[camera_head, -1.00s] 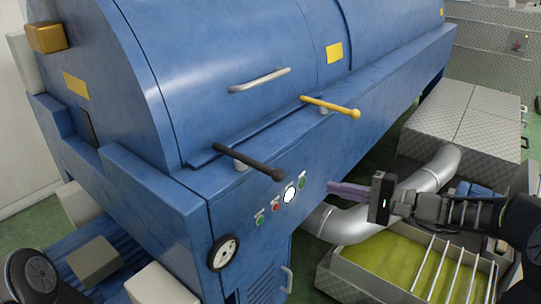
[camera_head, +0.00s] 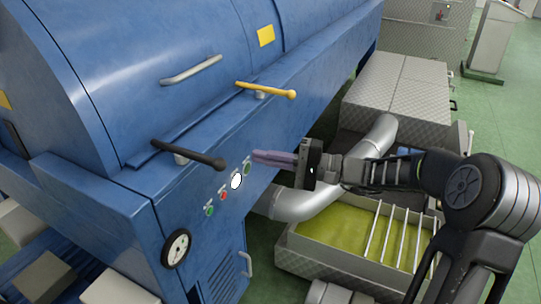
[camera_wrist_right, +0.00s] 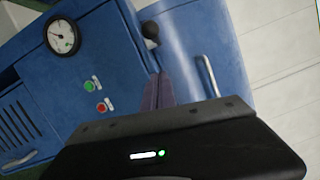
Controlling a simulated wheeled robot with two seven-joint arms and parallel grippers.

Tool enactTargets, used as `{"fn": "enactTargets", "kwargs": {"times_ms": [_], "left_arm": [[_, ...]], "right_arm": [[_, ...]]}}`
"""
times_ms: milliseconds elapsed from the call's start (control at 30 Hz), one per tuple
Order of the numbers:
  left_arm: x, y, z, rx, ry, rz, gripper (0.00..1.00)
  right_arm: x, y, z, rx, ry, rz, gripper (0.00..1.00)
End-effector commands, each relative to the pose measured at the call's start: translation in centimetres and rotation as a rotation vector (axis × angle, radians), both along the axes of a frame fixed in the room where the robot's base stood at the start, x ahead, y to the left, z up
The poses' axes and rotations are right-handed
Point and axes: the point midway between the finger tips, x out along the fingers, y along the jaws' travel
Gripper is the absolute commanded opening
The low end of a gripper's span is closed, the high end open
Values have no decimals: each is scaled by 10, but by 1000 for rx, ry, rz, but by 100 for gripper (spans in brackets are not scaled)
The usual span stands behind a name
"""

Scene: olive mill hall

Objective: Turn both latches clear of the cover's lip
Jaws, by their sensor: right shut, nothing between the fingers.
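The black latch (camera_head: 187,154) and the yellow latch (camera_head: 265,90) sit on the front ledge of the blue machine. Each lies across the lower lip of the blue cover (camera_head: 130,70), with its knob end pointing out to the right. My right gripper (camera_head: 256,157) is shut and empty, its purple fingers pointing left in front of the panel, below the yellow latch and right of the black one. In the right wrist view the shut fingers (camera_wrist_right: 160,90) point up, with a black knob (camera_wrist_right: 150,36) beyond them. My left gripper is out of view.
A metal bar handle (camera_head: 191,70) is fixed on the cover. The panel carries a gauge (camera_head: 177,249) and buttons. A silver pipe (camera_head: 310,203) and an open bin of green paste (camera_head: 345,232) with metal bars lie below my right arm. Steel boxes (camera_head: 400,85) stand behind.

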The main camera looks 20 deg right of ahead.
Motion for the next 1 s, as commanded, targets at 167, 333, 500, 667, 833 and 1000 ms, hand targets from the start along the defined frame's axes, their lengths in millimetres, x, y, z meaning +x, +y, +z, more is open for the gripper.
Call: {"fn": "enactTargets", "kwargs": {"times_ms": [167,333,500,667,833,1000], "left_arm": [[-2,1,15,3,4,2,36],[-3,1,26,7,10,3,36],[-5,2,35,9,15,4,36],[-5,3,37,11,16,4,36],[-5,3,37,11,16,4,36],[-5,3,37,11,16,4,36]], "right_arm": [[21,30,6,2,2,4,0],[38,57,8,2,2,3,0],[20,74,12,0,4,1,0],[14,82,12,0,1,0,0],[13,82,11,-1,1,0,0],[13,82,11,-1,1,0,0]]}}
